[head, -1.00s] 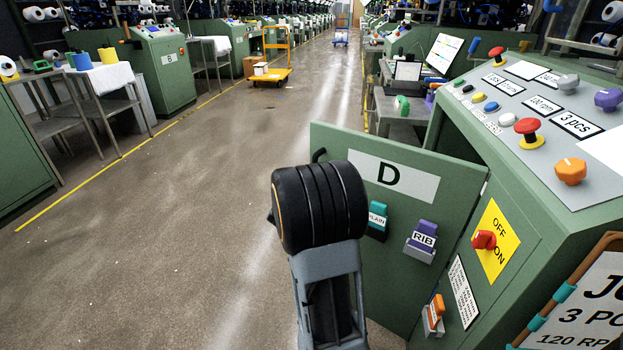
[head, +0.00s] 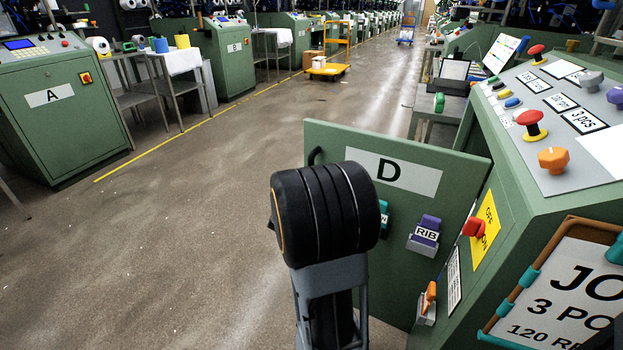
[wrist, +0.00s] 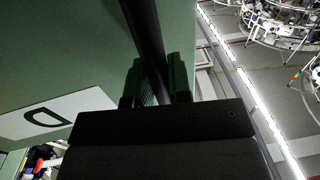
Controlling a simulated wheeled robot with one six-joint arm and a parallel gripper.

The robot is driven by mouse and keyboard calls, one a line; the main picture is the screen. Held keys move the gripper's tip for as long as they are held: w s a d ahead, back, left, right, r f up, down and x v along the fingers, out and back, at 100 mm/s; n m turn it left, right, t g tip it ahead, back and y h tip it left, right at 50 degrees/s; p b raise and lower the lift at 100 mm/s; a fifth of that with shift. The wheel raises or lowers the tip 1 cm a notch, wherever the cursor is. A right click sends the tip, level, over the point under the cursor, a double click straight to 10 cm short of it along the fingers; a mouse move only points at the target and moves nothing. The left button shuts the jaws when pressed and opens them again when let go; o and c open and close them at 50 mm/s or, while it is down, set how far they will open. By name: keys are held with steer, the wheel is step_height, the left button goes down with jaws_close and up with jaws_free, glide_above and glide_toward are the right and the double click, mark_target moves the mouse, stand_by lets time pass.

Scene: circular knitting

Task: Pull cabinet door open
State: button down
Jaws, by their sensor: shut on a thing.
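The green cabinet door (head: 340,142) with a white "D" label stands swung out from the machine at right, its right edge near the cabinet body (head: 540,215). The door also fills the left of the wrist view (wrist: 60,60). The top of its black handle (head: 314,155) shows at the door's left edge. In the wrist view my gripper (wrist: 160,85) has its two fingers closed around the black handle bar (wrist: 143,25). In the head view my arm hides the gripper and most of the handle.
A red switch (head: 474,228) and a control panel are on the machine. A job board (head: 560,290) stands at front right. Machine A (head: 60,110) is at left. The floor between is open.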

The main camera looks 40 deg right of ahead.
steer(key=shift+s+a, duration=0.15)
steer(key=shift+a, duration=0.05)
stand_by(0.3)
steer(key=c, duration=1.1)
jaws_free()
